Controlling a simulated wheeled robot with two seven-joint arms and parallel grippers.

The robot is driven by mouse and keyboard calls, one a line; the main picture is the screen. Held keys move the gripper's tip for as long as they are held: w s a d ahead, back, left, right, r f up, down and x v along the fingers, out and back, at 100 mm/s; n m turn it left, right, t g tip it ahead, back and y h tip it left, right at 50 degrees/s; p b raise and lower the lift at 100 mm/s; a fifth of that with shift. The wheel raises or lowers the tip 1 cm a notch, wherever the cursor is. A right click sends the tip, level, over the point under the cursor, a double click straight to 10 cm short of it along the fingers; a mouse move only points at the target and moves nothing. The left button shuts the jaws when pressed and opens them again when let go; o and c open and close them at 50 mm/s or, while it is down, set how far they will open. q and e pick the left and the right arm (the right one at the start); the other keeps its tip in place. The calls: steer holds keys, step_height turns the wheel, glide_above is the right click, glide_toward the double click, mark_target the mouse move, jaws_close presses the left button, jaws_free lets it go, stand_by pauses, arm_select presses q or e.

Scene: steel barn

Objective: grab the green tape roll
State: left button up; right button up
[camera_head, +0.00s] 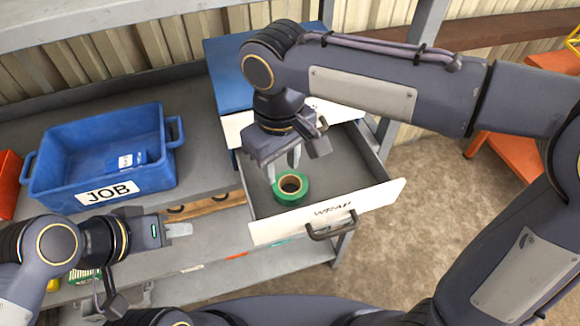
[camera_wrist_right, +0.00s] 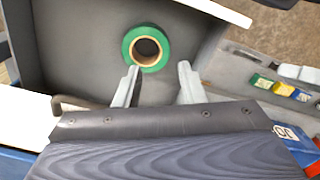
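The green tape roll (camera_head: 291,187) lies flat in the open drawer (camera_head: 350,172), near its front left part. It has a tan core and also shows in the right wrist view (camera_wrist_right: 146,48). My right gripper (camera_head: 284,172) is over the drawer, its two fingers pointing down beside the roll. In the right wrist view my right gripper (camera_wrist_right: 158,77) has its fingers spread, with nothing between them, and the roll lies just beyond the tips. My left gripper (camera_head: 180,230) is at the lower left, away from the drawer, its fingers seen from the side.
The drawer front (camera_head: 375,210) is labelled WRAP and has a dark handle (camera_head: 332,228). A blue JOB bin (camera_head: 60,172) stands on the grey bench at left. An orange shelf (camera_head: 510,150) stands at right. The concrete floor before it is clear.

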mark_target(280, 192)
steer(key=f, duration=0.5)
steer(key=f+p, duration=0.1)
steer(key=f, duration=0.1)
steer(key=shift+s+a+f, duration=0.2)
steer(key=shift+a+f, duration=0.05)
steer(key=shift+f, duration=0.05)
jaws_close()
